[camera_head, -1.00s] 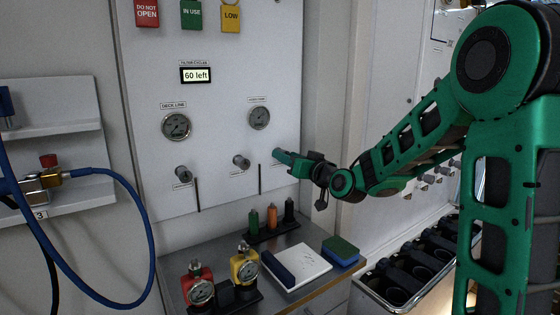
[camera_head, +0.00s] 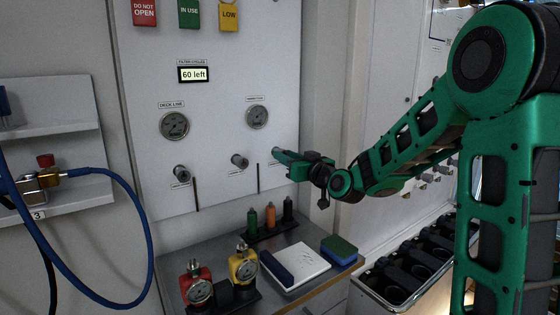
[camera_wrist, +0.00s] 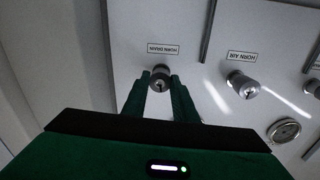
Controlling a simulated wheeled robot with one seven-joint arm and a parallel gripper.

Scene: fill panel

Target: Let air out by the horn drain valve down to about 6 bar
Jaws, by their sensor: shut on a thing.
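The horn drain valve knob (camera_wrist: 160,78) is a round metal knob under the label HORN DRAIN, which appears upside down in the wrist view. My gripper (camera_wrist: 160,82) has one finger on each side of it and is shut on it. In the head view my gripper (camera_head: 276,152) reaches the lower right of the white panel and hides this knob. A round gauge (camera_head: 257,117) sits above and left of my gripper; it also shows in the wrist view (camera_wrist: 284,130). Its needle is too small to read.
The horn air knob (camera_wrist: 242,84) is close beside the drain knob. The deck line gauge (camera_head: 174,125) and its knob (camera_head: 181,172) are further left. A blue hose (camera_head: 130,190) hangs at left.

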